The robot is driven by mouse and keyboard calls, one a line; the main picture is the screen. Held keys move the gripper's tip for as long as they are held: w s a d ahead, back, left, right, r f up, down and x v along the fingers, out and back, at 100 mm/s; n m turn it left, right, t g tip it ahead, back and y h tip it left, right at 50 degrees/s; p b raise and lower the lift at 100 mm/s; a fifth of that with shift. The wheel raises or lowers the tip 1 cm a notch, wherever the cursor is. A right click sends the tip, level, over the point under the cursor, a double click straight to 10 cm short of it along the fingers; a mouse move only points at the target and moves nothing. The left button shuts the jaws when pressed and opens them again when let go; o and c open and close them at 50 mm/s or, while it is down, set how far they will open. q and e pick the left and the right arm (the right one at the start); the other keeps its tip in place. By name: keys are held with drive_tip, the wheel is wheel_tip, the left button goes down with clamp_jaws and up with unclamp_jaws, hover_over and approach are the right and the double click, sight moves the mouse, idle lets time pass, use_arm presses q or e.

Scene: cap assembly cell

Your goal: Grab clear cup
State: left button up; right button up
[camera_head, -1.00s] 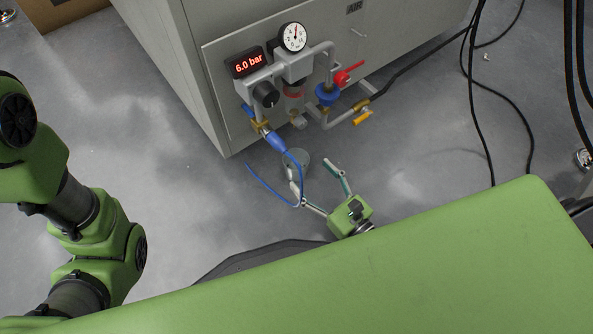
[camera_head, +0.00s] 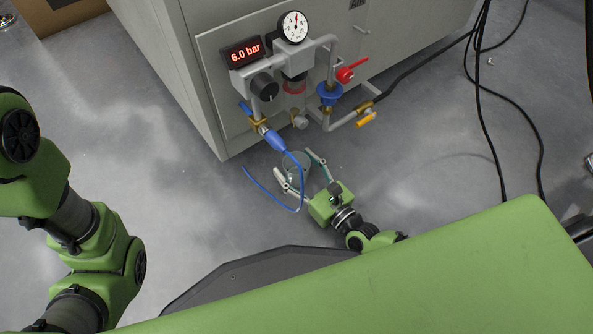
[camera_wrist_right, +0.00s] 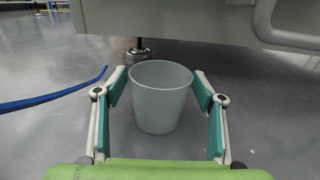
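The clear cup (camera_wrist_right: 159,100) stands upright on the floor in the right wrist view, translucent and wider at the rim. It also shows in the head view (camera_head: 297,162), partly hidden by the blue hose and the fingers. My right gripper (camera_wrist_right: 160,97) is open, with one finger on each side of the cup and small gaps visible between. In the head view my right gripper (camera_head: 298,166) reaches low toward the cup in front of the cabinet. My left arm stands at the left edge of the head view, but its gripper is out of sight.
A grey cabinet (camera_head: 205,85) with a pressure gauge, valves and a 6.0 bar display stands just behind the cup. A blue hose (camera_head: 300,195) hangs down close to the right gripper. Black cables (camera_head: 487,140) run at the right. The floor at left is clear.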

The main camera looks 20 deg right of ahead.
drive_tip(key=c, duration=0.6)
drive_tip(key=shift+o, duration=0.2)
drive_tip(key=shift+r, duration=0.15)
